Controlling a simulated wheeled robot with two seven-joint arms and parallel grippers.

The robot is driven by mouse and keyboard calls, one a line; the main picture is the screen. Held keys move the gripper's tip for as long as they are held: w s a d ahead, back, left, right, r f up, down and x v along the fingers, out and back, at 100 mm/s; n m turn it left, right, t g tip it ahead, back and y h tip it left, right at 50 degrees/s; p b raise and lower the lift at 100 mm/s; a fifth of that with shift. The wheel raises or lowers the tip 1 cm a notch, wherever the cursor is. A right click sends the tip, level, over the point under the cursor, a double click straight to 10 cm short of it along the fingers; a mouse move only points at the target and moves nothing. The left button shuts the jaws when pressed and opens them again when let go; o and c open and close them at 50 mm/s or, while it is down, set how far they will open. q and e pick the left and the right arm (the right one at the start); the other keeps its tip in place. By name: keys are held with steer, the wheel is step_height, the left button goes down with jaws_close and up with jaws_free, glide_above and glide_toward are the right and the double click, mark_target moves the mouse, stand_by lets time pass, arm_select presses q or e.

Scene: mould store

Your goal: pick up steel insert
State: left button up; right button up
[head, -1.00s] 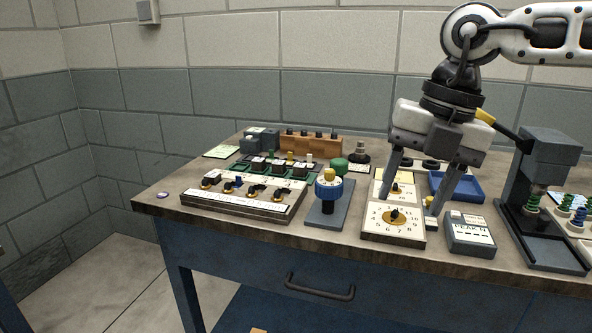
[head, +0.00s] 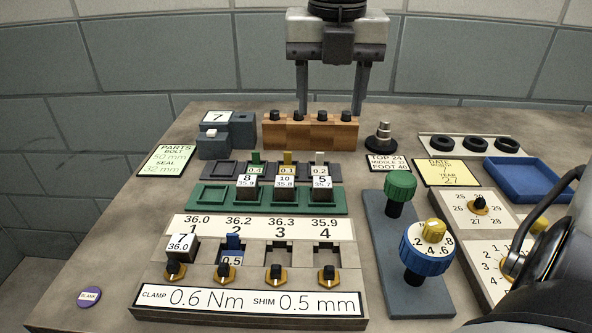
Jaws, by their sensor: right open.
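Several dark blocks with white numbered tops look like the inserts. Blocks marked 8 (head: 247,187), 10 (head: 285,187) and 5 (head: 321,188) stand in a row in the green tray (head: 213,199). Another, marked 7 36.0 (head: 181,248), sits in slot 1 of the clamp fixture (head: 165,310). I cannot tell which one is the steel insert. My right gripper (head: 331,96) is open and empty at the back of the table. Its fingers point down, and their tips appear at or behind the wooden block's far edge. My left gripper is not in view.
A wooden block with black knobs (head: 310,133) stands below the gripper in the picture. A grey step block (head: 240,131) stands left of it, a stepped metal piece (head: 382,138) right. Knobs on a grey plate (head: 402,262) and a blue tray (head: 530,180) are further right.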

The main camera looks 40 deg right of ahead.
glide_above(322, 182)
steer(key=s, duration=0.1)
step_height(322, 182, down, 8)
steer(key=shift+s+f, duration=0.15)
steer(key=shift+f, duration=0.05)
steer(key=shift+w+f, duration=0.2)
steer(key=shift+f, duration=0.85)
steer(key=shift+w+f, duration=0.15)
steer(key=shift+f, duration=0.9)
steer(key=shift+w+f, duration=0.2)
steer(key=shift+f, duration=0.85)
jaws_close()
